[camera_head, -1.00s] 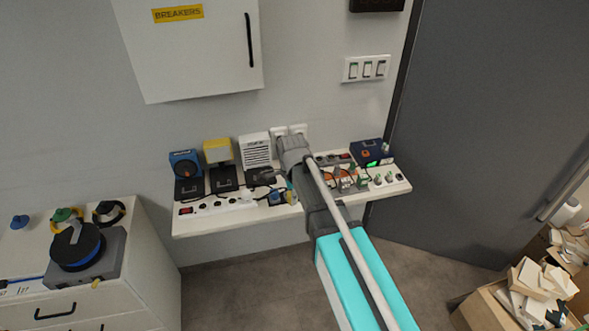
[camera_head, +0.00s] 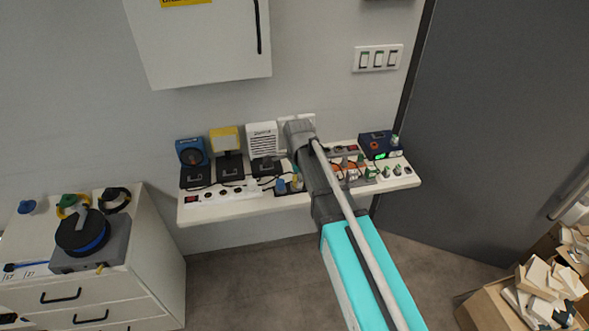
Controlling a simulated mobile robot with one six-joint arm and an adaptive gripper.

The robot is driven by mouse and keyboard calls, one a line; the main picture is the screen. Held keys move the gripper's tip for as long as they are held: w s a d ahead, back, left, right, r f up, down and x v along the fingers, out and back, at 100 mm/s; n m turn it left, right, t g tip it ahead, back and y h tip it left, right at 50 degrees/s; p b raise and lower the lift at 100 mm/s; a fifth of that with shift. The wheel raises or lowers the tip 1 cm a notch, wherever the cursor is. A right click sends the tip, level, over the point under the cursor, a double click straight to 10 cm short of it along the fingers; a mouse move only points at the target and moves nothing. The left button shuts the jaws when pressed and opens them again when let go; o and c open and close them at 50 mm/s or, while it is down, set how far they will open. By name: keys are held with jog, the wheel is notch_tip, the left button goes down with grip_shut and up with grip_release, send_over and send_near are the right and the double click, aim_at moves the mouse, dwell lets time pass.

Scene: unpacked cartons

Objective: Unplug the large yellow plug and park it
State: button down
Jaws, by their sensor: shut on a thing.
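My arm reaches over the wall shelf (camera_head: 235,208), and its grey wrist section (camera_head: 300,130) is above the back of the shelf. My gripper's jaws are hidden behind my arm, so what is between them does not show. A small yellow piece (camera_head: 297,182) shows at the left edge of my arm, beside a blue plug (camera_head: 281,185); I cannot tell whether it is the large yellow plug. A white power strip (camera_head: 215,196) lies along the shelf front at left. A yellow-topped device (camera_head: 225,139) on a black base stands behind it.
A blue device (camera_head: 191,152) and a white vented device (camera_head: 262,138) stand on the shelf. A dark blue box (camera_head: 376,145) and several small plugs are at right. A cabinet (camera_head: 200,45) hangs above. A drawer unit (camera_head: 150,240) holds a cable reel (camera_head: 82,232).

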jog(key=w+a+f+b, duration=0.1)
jog(key=w+f+b, duration=0.4)
jog(key=w, duration=0.6)
jog(key=shift+w+a+f+b, duration=0.2)
jog(key=shift+w+f+b, duration=0.15)
jog(key=shift+f, duration=0.3)
jog(key=shift+f, duration=0.1)
jog(key=shift+f+b, duration=2.7)
jog(key=shift+b, duration=0.05)
jog(key=shift+w, duration=0.1)
jog(key=shift+f+b, duration=0.6)
jog(key=shift+f, duration=0.05)
dwell(0.7)
jog(key=shift+c, duration=0.9)
grip_release()
